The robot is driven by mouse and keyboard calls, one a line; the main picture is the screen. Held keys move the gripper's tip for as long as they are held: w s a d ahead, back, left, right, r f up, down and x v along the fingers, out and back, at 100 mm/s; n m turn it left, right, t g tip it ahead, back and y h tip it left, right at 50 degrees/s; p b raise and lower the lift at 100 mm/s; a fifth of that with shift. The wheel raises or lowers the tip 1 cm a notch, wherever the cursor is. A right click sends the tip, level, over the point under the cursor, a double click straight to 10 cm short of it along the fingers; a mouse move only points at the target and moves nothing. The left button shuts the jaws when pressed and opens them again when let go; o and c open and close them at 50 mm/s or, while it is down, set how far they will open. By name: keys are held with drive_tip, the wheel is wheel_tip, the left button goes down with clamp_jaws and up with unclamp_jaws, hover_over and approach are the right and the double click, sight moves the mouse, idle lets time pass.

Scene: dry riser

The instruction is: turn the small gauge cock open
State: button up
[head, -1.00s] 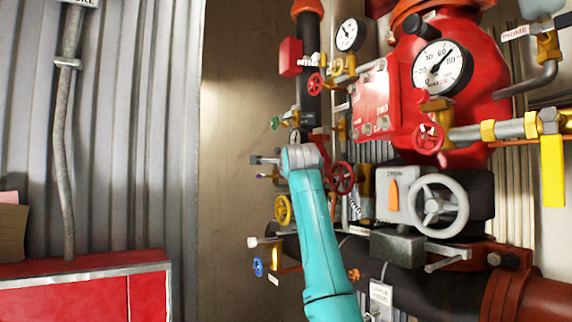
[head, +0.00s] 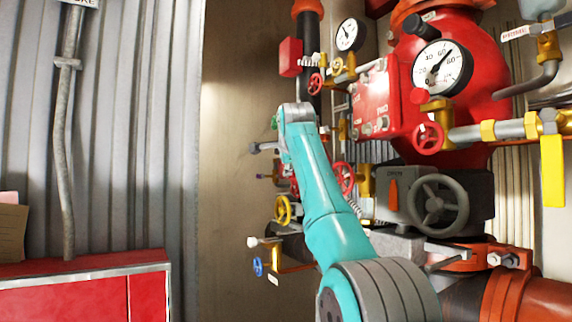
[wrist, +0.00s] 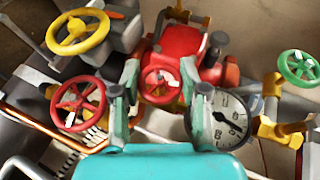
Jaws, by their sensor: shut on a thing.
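In the wrist view a small red handwheel (wrist: 160,85) with a pale mark sits in front of a red body, beside a round white gauge (wrist: 225,120). I take this wheel to be the gauge cock's handle. My gripper (wrist: 160,80) has one finger on each side of the wheel and is shut on it. The exact contact at the rim is hard to see. In the head view my teal arm hides the gripper, the small wheel and its gauge.
Close by in the wrist view are a larger red wheel (wrist: 78,104), a yellow wheel (wrist: 78,33) and a green wheel (wrist: 299,68). In the head view a grey handwheel (head: 438,205) and large gauge (head: 442,68) stand right. The bare panel (head: 228,200) on the left is clear.

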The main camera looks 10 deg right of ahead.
drive_tip(key=shift+f+g, duration=0.15)
drive_tip(key=shift+g, duration=0.15)
idle(0.5)
drive_tip(key=o, duration=0.9)
drive_tip(key=shift+v, duration=0.85)
drive_tip(key=v, duration=1)
drive_tip(key=shift+s+a, duration=0.1)
drive_tip(key=shift+s, duration=0.05)
